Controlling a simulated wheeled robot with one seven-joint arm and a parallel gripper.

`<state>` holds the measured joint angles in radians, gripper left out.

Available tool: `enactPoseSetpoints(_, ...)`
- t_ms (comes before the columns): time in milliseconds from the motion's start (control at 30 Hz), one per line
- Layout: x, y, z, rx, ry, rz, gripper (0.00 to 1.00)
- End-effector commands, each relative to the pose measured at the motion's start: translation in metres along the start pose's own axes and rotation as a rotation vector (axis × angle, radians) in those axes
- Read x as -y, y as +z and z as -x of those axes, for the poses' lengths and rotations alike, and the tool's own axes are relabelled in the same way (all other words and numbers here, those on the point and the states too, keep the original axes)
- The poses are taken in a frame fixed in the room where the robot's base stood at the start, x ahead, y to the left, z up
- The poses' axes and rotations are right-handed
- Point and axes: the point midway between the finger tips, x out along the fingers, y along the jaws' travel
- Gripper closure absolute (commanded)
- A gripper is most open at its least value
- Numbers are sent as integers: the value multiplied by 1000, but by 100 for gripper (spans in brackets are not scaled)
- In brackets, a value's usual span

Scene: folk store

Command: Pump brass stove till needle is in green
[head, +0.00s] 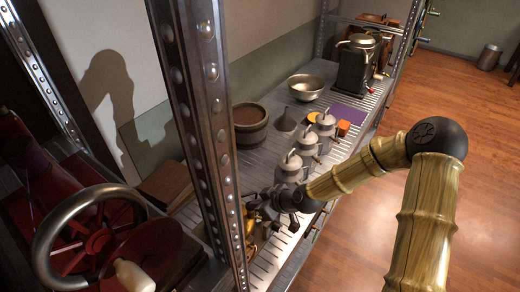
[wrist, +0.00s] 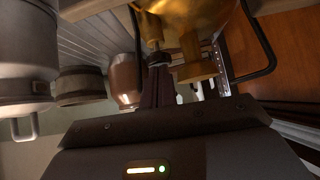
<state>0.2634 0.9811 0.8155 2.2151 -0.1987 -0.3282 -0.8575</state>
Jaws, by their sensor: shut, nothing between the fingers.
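The brass stove (head: 250,246) is in the head view low in the middle, mostly hidden behind the metal upright and my gripper. In the wrist view its rounded golden tank (wrist: 195,14) is at the top, with a small rod and a brass fitting (wrist: 195,68) below it. My gripper (head: 260,203) is at the stove's upper side in the head view. In the wrist view its dark fingers (wrist: 160,82) are shut and empty, close beside the brass fitting; whether they touch it I cannot tell. No gauge, needle or green zone can be made out.
A riveted upright (head: 210,130) stands just left of the stove. Several grey canisters (head: 291,168) line the shelf behind it. A wooden tub (head: 250,124), a bowl (head: 305,87) and an orange box (head: 343,128) stand farther back. A handwheel (head: 45,240) is at left. Open wooden floor (head: 480,200) lies right.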

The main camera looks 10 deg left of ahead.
Motion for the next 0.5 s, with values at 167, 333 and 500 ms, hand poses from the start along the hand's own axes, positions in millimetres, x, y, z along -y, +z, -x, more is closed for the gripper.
enactPoseSetpoints(167,0,6,-3,4,-1,-4,100)
enactPoseSetpoints(333,0,6,-3,5,-2,-4,100)
enactPoseSetpoints(500,0,3,0,4,-2,-4,100)
